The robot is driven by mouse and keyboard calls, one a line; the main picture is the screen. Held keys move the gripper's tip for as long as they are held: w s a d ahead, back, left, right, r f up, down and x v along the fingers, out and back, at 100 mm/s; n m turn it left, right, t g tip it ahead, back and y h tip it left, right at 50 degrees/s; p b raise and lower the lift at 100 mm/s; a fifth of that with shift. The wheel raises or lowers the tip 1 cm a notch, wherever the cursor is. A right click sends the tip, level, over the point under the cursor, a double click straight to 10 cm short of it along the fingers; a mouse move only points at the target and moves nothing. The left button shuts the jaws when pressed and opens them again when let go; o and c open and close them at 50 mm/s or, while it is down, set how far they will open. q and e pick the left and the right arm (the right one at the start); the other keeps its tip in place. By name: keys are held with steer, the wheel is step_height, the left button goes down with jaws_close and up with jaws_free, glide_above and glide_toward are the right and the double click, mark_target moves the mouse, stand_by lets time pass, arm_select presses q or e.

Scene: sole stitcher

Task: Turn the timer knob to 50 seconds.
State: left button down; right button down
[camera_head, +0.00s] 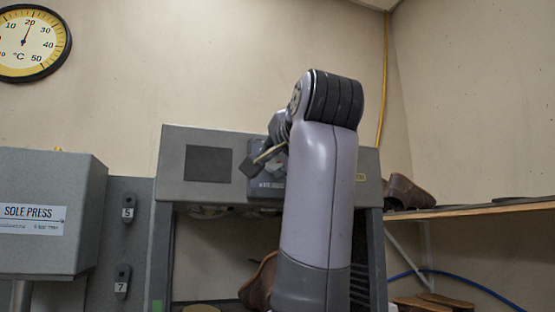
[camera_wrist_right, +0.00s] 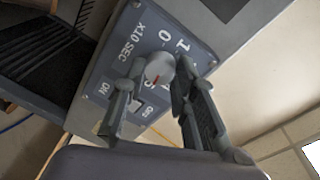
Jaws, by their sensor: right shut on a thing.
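The timer panel (camera_wrist_right: 118,55) fills the middle of the right wrist view, with "X10 SEC" and several dial numbers printed on it. The grey round timer knob (camera_wrist_right: 160,67) sits between the fingers of my right gripper (camera_wrist_right: 158,82), which is shut on it. A short red mark shows on the knob, on the side nearer the 5; the fingers cover part of the dial, so I cannot tell the exact reading. In the head view my right gripper (camera_head: 264,156) is at the panel (camera_head: 270,182) and hides the knob. My left gripper is not in view.
The panel is on the front of a grey machine (camera_head: 172,170) with a dark blank plate beside it. A sole press (camera_head: 40,250) stands at left. Brown shoes (camera_head: 405,190) sit on a shelf (camera_head: 470,210) at right. A small switch (camera_wrist_right: 136,105) is below the knob.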

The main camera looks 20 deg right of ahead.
steer(key=shift+w+f, duration=0.1)
steer(key=shift+f, duration=0.1)
steer(key=c, duration=1.3)
jaws_free()
steer(key=shift+r, duration=0.15)
steer(key=s, duration=0.7)
steer(key=shift+s+a, duration=0.25)
steer(key=shift+s, duration=0.1)
steer(key=shift+w+r, duration=0.1)
